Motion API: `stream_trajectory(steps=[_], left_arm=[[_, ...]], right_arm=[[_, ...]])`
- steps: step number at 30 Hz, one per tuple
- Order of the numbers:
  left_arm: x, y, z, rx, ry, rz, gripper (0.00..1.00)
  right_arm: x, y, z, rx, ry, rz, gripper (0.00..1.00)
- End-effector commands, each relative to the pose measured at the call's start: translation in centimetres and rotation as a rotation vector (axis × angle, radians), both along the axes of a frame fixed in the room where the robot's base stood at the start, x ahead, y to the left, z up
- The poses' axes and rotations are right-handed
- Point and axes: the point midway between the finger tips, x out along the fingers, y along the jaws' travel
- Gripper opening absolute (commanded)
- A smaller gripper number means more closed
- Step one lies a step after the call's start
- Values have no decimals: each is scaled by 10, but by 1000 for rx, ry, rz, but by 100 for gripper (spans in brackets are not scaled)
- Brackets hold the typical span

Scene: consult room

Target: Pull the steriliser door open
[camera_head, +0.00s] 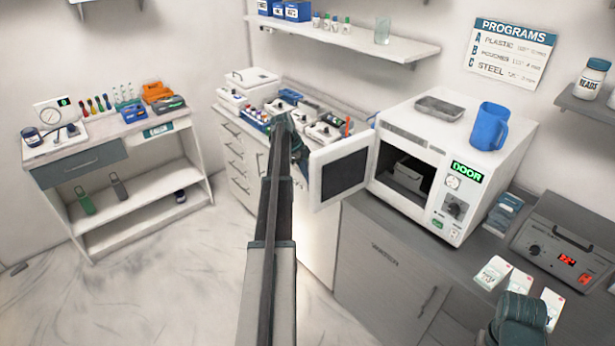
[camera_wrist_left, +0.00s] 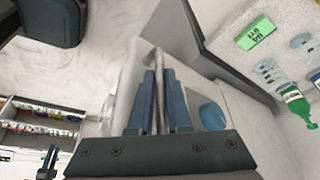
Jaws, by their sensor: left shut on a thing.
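The white steriliser (camera_head: 455,165) stands on the counter at the right, with a green DOOR display on its front. Its door (camera_head: 343,172) is swung wide open to the left, and the dark chamber shows with a pale box inside. My left gripper (camera_head: 303,158) is at the door's free edge. In the left wrist view its two fingers (camera_wrist_left: 158,105) are closed around a thin pale part of the door, probably its handle; the grip is partly hidden. My right gripper (camera_head: 518,318) is at the lower right above the counter; its fingertips are not clear.
A blue jug (camera_head: 490,127) and a metal tray (camera_head: 440,107) sit on the steriliser. A grey device (camera_head: 565,250) and several white packets (camera_head: 492,272) lie to its right. Small items crowd the counter (camera_head: 232,112) behind my left arm. The floor at the left is clear.

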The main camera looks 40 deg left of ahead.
Motion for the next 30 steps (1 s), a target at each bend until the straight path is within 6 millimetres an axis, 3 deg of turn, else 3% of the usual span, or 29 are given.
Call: stream_trajectory(steps=[9,10,15,23,30], left_arm=[[2,-1,0,-1,-1,0,0],[2,-1,0,-1,-1,0,20],[1,-1,0,-1,-1,0,46],[1,0,1,-1,-1,0,46],[-2,3,13,-1,-1,0,46]], right_arm=[[0,0,0,0,0,0,50],[0,0,0,0,0,0,50],[0,0,0,0,0,0,50],[0,0,1,0,0,0,50],[0,0,13,0,0,-2,50]])
